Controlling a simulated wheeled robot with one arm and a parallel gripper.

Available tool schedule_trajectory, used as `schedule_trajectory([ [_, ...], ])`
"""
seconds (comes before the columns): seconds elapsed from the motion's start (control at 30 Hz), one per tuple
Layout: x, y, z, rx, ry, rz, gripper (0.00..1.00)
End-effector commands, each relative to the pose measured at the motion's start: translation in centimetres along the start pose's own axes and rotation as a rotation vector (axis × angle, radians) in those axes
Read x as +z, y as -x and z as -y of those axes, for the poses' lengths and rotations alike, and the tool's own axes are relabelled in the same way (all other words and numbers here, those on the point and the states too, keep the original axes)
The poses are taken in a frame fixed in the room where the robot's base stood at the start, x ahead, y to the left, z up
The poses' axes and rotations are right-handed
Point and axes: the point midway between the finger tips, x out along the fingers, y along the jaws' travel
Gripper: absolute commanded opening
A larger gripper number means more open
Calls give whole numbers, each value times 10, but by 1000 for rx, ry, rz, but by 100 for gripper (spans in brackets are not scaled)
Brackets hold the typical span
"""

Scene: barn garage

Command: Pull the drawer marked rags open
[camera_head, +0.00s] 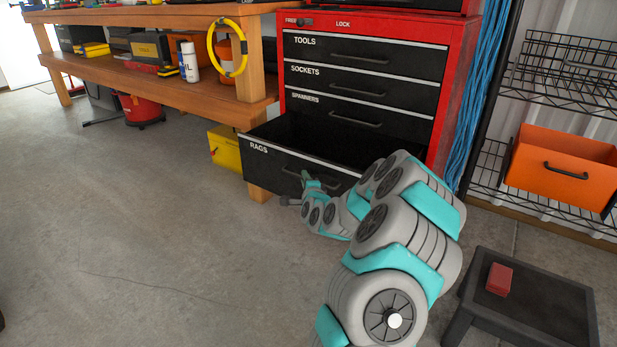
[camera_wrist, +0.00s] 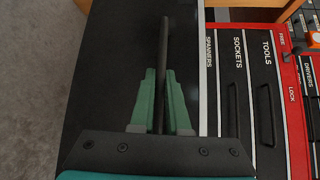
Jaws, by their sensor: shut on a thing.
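The drawer marked rags (camera_head: 262,166) is the lowest in the red tool cabinet (camera_head: 460,85). In the head view it stands pulled well out, its dark inside showing behind the front panel. My gripper (camera_head: 308,183) is at the drawer's front. In the wrist view my gripper (camera_wrist: 162,105) has its green fingers on both sides of the dark bar handle (camera_wrist: 163,50), shut on it. My arm hides the right part of the drawer front. The drawers marked tools (camera_head: 360,57), sockets (camera_head: 355,87) and spanners (camera_head: 355,118) above are closed.
A wooden workbench (camera_head: 190,95) with a yellow bin (camera_head: 224,150) below stands left of the cabinet. A wire rack (camera_head: 575,85) with an orange bin (camera_head: 562,165) is at right. A low dark stool (camera_head: 530,305) bears a red block (camera_head: 499,279). The floor at left is clear.

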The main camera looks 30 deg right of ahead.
Motion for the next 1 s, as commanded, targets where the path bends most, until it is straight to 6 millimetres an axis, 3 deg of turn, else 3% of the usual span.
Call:
schedule_trajectory([
  [0.37,1,1,-2,4,-1,0,0],
  [0.4,1,1,-2,4,-2,0,18],
  [0.6,0,1,-1,2,-1,-1,41],
  [1.0,-1,6,0,1,-3,-2,43],
])
